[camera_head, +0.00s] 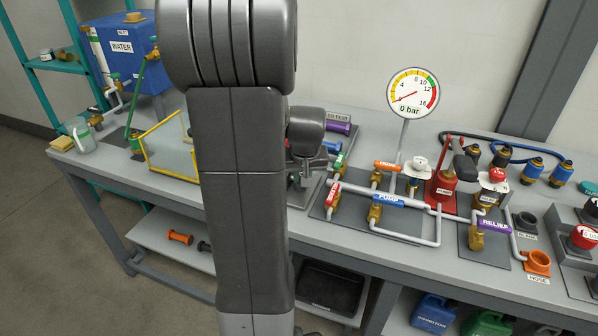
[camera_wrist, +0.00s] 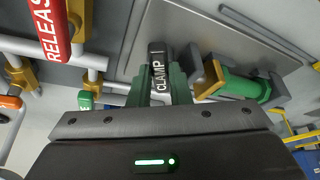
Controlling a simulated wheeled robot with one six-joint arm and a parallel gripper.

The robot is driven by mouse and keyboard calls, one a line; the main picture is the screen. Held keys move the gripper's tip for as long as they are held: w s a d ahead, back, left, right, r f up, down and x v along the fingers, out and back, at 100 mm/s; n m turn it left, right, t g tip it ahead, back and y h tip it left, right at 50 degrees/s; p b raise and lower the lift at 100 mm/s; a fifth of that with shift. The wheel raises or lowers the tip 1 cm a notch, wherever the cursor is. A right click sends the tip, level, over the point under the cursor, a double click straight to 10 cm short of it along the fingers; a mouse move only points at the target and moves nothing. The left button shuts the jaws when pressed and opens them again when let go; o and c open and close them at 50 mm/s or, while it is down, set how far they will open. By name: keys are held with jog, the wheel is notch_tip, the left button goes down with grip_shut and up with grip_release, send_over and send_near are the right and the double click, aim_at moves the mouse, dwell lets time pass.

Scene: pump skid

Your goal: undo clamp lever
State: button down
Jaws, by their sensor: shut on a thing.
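The black clamp lever (camera_wrist: 158,62), lettered "CLAMP" in white, stands between the green fingers of my gripper (camera_wrist: 161,86) in the wrist view. The fingers are shut on it, one on each side. In the head view my own arm covers most of the clamp area, so the lever and fingertips cannot be made out clearly there. A green cylinder with a brass end (camera_wrist: 240,86) lies just right of the lever in the wrist view.
The red release lever (camera_wrist: 50,28) is close on the left in the wrist view. Valves with blue (camera_head: 388,201), orange (camera_head: 387,166) and purple (camera_head: 495,227) handles stand right of my arm. The gauge (camera_head: 412,94) reads near 0 bar. A yellow-edged clear guard (camera_head: 166,147) stands left.

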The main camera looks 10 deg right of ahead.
jog(key=d+n+y+b, duration=0.1)
jog(key=n, duration=0.2)
jog(key=shift+d+f, duration=0.1)
jog(key=shift+d, duration=0.05)
jog(key=n+b, duration=0.1)
jog(key=n+y+b, duration=0.1)
jog(key=n, duration=0.1)
jog(key=shift+w+d, duration=0.2)
jog(key=shift+d, duration=0.2)
jog(key=n, duration=0.1)
jog(key=n+y, duration=0.1)
jog(key=d+n+b, duration=0.1)
jog(key=shift+w+g+y, duration=0.25)
jog(key=shift+g+y, duration=0.05)
jog(key=shift+g, duration=0.1)
jog(key=shift+w+d+n+g+y+b, duration=0.15)
jog(key=shift+w+n+g+y, duration=0.1)
jog(key=shift+n, duration=0.65)
jog(key=shift+w+d+n+g+y+b, duration=0.15)
jog(key=shift+n+g, duration=0.1)
jog(key=shift+n, duration=0.65)
jog(key=c, duration=1.6)
grip_release()
